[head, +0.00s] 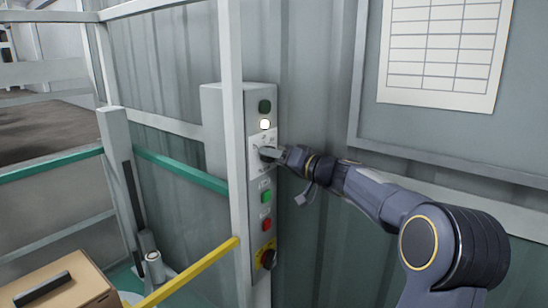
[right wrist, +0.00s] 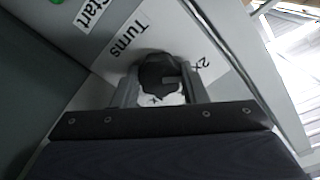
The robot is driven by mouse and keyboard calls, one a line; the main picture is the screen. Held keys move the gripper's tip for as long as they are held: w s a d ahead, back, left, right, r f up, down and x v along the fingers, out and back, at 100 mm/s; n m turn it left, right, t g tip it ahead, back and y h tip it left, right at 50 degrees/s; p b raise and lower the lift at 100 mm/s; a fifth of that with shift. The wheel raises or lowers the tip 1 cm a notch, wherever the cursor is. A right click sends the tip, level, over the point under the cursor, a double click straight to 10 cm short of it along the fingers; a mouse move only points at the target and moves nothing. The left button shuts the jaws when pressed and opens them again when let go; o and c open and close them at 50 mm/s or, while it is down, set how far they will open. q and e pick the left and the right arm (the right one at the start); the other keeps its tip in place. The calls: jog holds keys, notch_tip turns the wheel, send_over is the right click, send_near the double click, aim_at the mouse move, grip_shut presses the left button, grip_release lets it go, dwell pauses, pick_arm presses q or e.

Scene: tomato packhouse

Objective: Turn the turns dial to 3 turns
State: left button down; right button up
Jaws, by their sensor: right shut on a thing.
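The turns dial (right wrist: 157,72) is a dark round knob on a white plate, under the label "Turns" (right wrist: 128,38) in the right wrist view. A mark that reads like "2x" (right wrist: 200,66) lies to its right; another mark below it is partly hidden. I cannot read clearly which mark the dial points to. In the head view the dial's white plate (head: 256,141) is on the grey control box (head: 214,110). My right gripper (head: 272,154) is shut on the dial, one finger on each side. My left gripper is not in view.
The box also carries a dark green button (head: 264,106), a lit white lamp (head: 265,124), a green button (head: 266,196), a red button (head: 266,224) and a black knob on yellow (head: 266,257). A pale upright post (head: 234,120) stands close left. A yellow bar (head: 190,272) runs below.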

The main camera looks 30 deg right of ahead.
jog(key=shift+m+b, duration=1.7)
jog(key=shift+m, duration=3.2)
jog(key=o, duration=1)
jog(key=shift+s, duration=0.1)
